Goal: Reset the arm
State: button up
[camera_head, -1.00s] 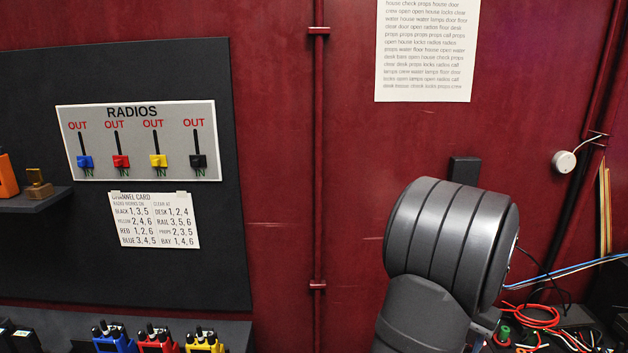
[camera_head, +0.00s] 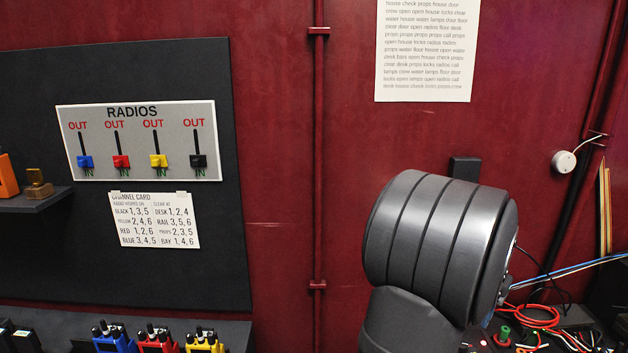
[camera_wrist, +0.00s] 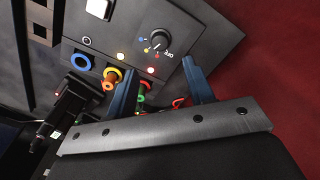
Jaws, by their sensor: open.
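My arm is a dark grey, ribbed link at the right in the head view (camera_head: 435,245). It stands in front of the dark red wall, and my gripper is out of sight there. In the wrist view my gripper (camera_wrist: 159,66) has two blue fingers set well apart, open, with nothing held between them. The fingers point toward a dark grey control panel (camera_wrist: 215,35) with a black knob (camera_wrist: 160,41), a blue ring (camera_wrist: 80,61) and a yellow-orange piece (camera_wrist: 112,76). I cannot tell whether the fingertips touch the panel.
A grey RADIOS board (camera_head: 140,140) with four coloured sliders, all near IN, hangs at left above a channel card (camera_head: 155,219). Blue, red and yellow radios (camera_head: 157,342) stand below. Red cables (camera_head: 535,318) lie at the lower right, beside my arm. A paper sheet (camera_head: 427,50) hangs above.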

notch_tip(320, 180, up, 9)
notch_tip(320, 180, down, 18)
jog(key=shift+r, duration=0.25)
jog(key=shift+f, duration=0.25)
jog(key=m, duration=0.3)
jog(key=shift+m, duration=0.3)
jog(key=m, duration=0.4)
jog(key=shift+r, duration=0.45)
notch_tip(320, 180, up, 9)
jog(key=shift+r, duration=0.15)
